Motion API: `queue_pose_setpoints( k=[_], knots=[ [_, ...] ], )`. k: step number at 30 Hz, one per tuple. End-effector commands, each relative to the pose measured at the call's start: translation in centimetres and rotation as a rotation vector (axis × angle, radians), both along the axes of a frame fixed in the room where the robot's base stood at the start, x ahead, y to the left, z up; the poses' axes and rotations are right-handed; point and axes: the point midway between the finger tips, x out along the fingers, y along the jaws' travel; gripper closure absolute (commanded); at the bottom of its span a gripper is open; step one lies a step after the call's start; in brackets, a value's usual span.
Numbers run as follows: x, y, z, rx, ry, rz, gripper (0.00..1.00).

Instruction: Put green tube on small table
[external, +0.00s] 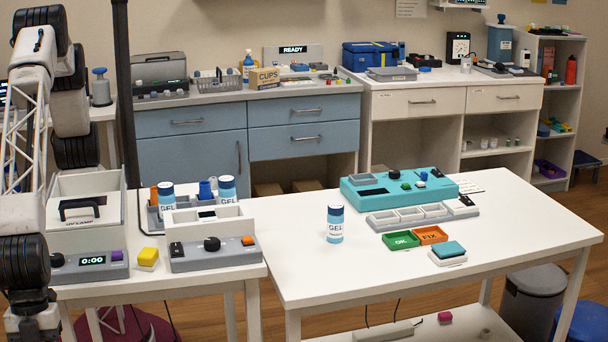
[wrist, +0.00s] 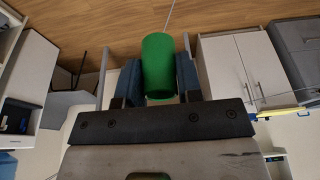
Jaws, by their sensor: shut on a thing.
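A green tube (wrist: 158,58) shows in the wrist view, upright in the picture between the two blue fingers of my gripper (wrist: 159,82). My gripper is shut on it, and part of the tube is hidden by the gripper. The tube's far end points toward a wooden floor and white cabinets. In the external view I cannot make out the tube or the gripper's fingers; my arm stands at the left edge. A smaller white table (external: 204,284) is at the front left. A larger white table (external: 310,283) stands to its right.
A dark pole (external: 124,80) rises behind the smaller table.

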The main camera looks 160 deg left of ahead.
Motion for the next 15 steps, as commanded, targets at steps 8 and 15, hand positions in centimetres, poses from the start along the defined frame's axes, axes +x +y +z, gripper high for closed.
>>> queue_pose_setpoints(
  k=[8, 15],
  knots=[
    [0.0, 0.0, 1.2, 0.000, -0.002, 0.000, 0.93],
    [0.1, 0.0, 5.9, 0.000, -0.004, 0.000, 0.93]
  ],
)
